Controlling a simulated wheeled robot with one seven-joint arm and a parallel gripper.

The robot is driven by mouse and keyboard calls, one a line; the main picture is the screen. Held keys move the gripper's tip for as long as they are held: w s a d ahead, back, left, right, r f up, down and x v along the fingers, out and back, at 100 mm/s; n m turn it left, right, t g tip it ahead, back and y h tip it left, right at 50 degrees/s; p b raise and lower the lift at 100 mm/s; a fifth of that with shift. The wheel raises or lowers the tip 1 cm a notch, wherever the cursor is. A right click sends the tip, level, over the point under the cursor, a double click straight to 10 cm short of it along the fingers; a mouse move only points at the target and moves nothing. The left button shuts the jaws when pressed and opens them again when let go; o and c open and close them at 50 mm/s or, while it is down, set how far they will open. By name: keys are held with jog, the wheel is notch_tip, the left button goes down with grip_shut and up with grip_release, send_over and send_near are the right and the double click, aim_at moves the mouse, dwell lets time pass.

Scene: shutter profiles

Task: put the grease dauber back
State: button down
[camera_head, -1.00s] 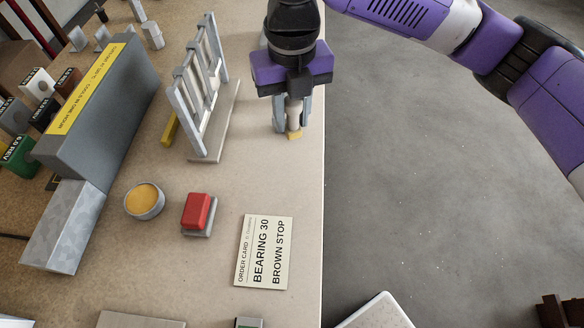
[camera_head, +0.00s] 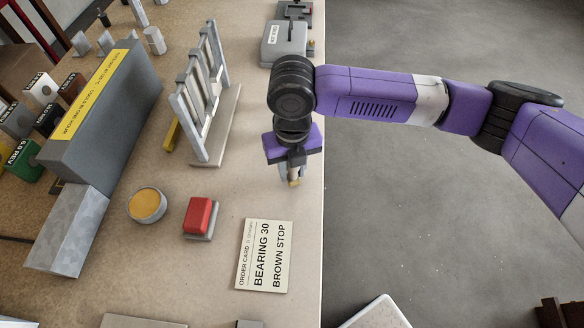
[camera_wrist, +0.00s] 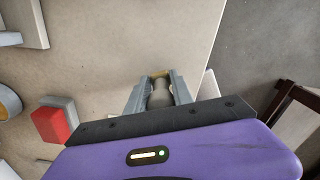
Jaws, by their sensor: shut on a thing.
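My gripper (camera_head: 292,176) is shut on the grease dauber (camera_head: 295,183), a pale grey handle with a yellowish tip pointing down. It hangs over the bench near its right edge. In the wrist view the dauber (camera_wrist: 159,94) sits between the two grey fingers (camera_wrist: 158,92), its tip toward the top. A round grey pot of yellow grease (camera_head: 147,205) stands on the bench to the left of my gripper. A grey rack with upright bars (camera_head: 203,90) stands on a pale base at left of the gripper, and a light part rests against it.
A red block on a grey base (camera_head: 199,216) lies between the pot and the order card (camera_head: 264,256). A long grey box with a yellow label (camera_head: 100,105) stands at left. A grey machine (camera_head: 285,42) is at the back. Open bench lies around my gripper.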

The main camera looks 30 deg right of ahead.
jog(key=shift+f, duration=0.3)
jog(key=shift+f, duration=0.2)
jog(key=c, duration=1.1)
grip_release()
jog(key=shift+r, duration=0.1)
notch_tip(320, 180, up, 12)
jog(key=shift+r+b, duration=0.15)
jog(key=shift+b, duration=0.25)
